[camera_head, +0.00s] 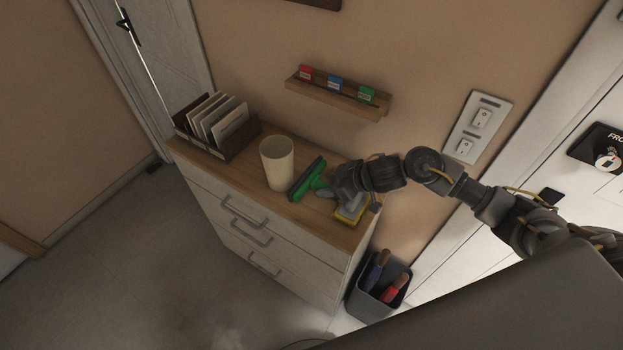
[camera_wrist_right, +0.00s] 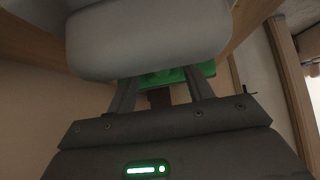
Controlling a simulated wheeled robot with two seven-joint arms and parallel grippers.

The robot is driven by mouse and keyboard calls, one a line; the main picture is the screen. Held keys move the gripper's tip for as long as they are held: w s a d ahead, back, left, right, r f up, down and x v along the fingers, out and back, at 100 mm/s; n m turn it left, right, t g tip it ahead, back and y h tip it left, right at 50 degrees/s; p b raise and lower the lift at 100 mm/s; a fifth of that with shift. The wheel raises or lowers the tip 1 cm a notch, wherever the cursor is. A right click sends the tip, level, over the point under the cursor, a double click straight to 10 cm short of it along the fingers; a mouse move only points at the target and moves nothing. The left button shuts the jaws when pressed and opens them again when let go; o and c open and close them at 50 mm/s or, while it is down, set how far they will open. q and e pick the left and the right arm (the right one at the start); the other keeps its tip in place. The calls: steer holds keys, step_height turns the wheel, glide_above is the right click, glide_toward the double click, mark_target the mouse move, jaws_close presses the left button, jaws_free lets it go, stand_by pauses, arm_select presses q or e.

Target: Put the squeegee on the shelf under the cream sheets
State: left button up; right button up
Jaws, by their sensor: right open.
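The green squeegee (camera_head: 306,180) lies on top of the wooden-topped dresser, beside a cream cup. My right gripper (camera_head: 333,188) is at the squeegee's handle end, with its jaws open. In the right wrist view, green squeegee parts (camera_wrist_right: 190,76) show beyond the two spread fingers (camera_wrist_right: 162,92). A large pale rounded shape hides much of that view, so I cannot tell whether the fingers touch the handle. My left gripper is not in view. I cannot make out a shelf with cream sheets above it.
The cream cup (camera_head: 277,163) stands left of the squeegee, near a brown rack (camera_head: 239,142) of papers. A yellow-and-grey sponge (camera_head: 351,212) lies close to my right gripper. A small wall ledge (camera_head: 335,98) holds red, blue and green cards. A grey bin (camera_head: 366,304) stands beside the dresser.

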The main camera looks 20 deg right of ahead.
steer(key=shift+x, duration=0.95)
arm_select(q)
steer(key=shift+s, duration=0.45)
arm_select(e)
steer(key=shift+c, duration=0.2)
steer(key=shift+r, duration=0.1)
jaws_close()
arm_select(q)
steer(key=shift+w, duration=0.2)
